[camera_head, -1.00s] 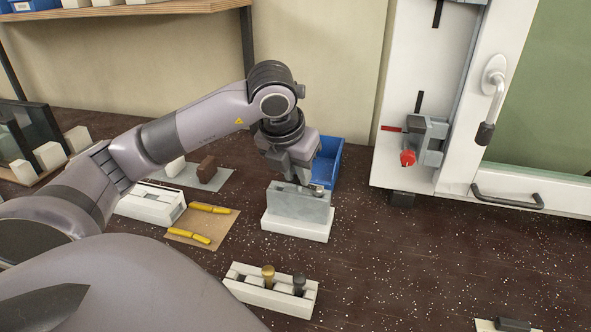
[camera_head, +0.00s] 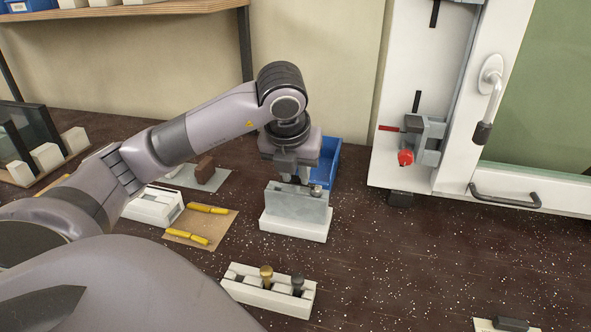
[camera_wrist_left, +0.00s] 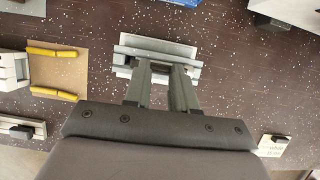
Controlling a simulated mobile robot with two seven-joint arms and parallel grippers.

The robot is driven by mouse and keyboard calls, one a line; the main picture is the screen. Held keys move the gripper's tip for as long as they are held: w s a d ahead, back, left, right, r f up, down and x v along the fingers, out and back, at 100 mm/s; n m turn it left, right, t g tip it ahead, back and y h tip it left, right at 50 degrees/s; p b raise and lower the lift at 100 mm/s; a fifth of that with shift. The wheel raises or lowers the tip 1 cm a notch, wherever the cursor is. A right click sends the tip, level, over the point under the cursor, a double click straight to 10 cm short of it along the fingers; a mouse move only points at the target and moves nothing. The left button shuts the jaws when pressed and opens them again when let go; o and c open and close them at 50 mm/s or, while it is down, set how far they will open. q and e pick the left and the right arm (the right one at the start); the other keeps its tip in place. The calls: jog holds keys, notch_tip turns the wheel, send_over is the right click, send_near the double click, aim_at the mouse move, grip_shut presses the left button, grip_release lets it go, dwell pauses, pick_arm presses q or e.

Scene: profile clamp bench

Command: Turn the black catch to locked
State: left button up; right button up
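A black block that looks like the catch (camera_head: 413,123) sits on a grey clamp body (camera_head: 431,140) on the upright white panel at the right, with a red knob (camera_head: 405,158) below it. A red mark (camera_head: 389,128) lies to its left and a black mark (camera_head: 417,101) above it. My right gripper is not in view.
A blue bin (camera_head: 328,160) stands behind the grey block. A white holder (camera_head: 268,292) with brass and black pegs is in front. Yellow pieces lie on a tan mat (camera_head: 205,226) at left. A window handle (camera_head: 491,100) is beside the panel. The right front bench is mostly clear.

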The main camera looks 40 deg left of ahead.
pick_arm(q)
jog(key=o, duration=0.3)
jog(key=p+v, duration=0.1)
jog(key=v, duration=0.6)
dwell(0.7)
